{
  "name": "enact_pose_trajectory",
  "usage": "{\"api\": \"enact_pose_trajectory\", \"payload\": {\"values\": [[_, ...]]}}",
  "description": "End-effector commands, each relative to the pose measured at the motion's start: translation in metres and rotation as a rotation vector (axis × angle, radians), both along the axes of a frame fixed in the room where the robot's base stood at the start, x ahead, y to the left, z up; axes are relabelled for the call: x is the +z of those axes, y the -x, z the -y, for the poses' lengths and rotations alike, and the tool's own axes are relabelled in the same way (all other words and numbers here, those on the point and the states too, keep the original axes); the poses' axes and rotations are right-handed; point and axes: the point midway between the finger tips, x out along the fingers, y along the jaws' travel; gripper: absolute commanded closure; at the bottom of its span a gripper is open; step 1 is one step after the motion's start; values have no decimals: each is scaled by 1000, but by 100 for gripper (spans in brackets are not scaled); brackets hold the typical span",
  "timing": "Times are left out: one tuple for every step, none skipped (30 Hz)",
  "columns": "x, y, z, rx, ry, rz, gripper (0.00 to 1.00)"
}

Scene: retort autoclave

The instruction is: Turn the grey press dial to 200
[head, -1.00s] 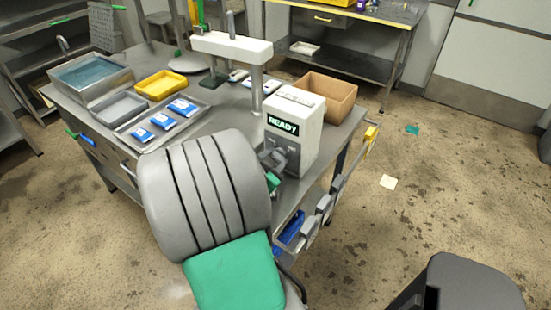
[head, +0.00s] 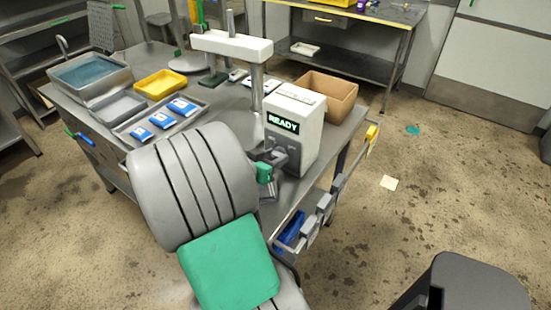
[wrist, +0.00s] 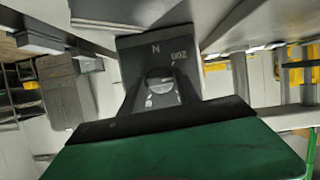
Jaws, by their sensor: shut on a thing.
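The press has a white control box (head: 296,125) with a lit display (head: 283,122) reading READY. The grey press dial (head: 288,147) is on its front below the display and is partly covered by my gripper (head: 270,158). The gripper is at the dial, with its jaws shut on it. In the wrist view, a grey face (wrist: 157,55) carries an upside-down "200" and another mark, with a round light spot below them. The dark gripper edge hides its lower part. I cannot tell the dial's exact setting.
A tray (head: 117,128) with several blue-and-white packets, a yellow tub (head: 160,85) and a water basin (head: 92,76) are on the steel table. A cardboard box (head: 330,94) stands behind the control box. Grey handles (head: 308,233) line the table's right side.

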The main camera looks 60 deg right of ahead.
Motion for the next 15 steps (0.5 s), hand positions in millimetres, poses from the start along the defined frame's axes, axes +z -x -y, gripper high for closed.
{"api": "enact_pose_trajectory", "payload": {"values": [[-2, -1, 0, 1, -9, -45, 100], [-2, -1, 0, 1, -13, -73, 100], [-2, -1, 0, 0, -20, -111, 100], [-2, -2, 0, 1, -24, -139, 100], [-2, -2, 0, 1, -28, -167, 100], [-2, -2, 0, 1, -35, -206, 100], [-2, -2, 0, 1, -38, -234, 100], [-2, -2, 0, 0, -43, -263, 100], [-2, -3, 0, 1, -50, -300, 100], [-2, -3, 0, 1, -53, -327, 100], [-2, -3, 0, 1, -58, -355, 100], [-2, -3, 0, 1, -64, -391, 100], [-2, -3, 0, 0, -68, -417, 100], [-2, -4, 0, 1, -72, -441, 100], [-2, -3, 0, 0, -77, -474, 100]]}}
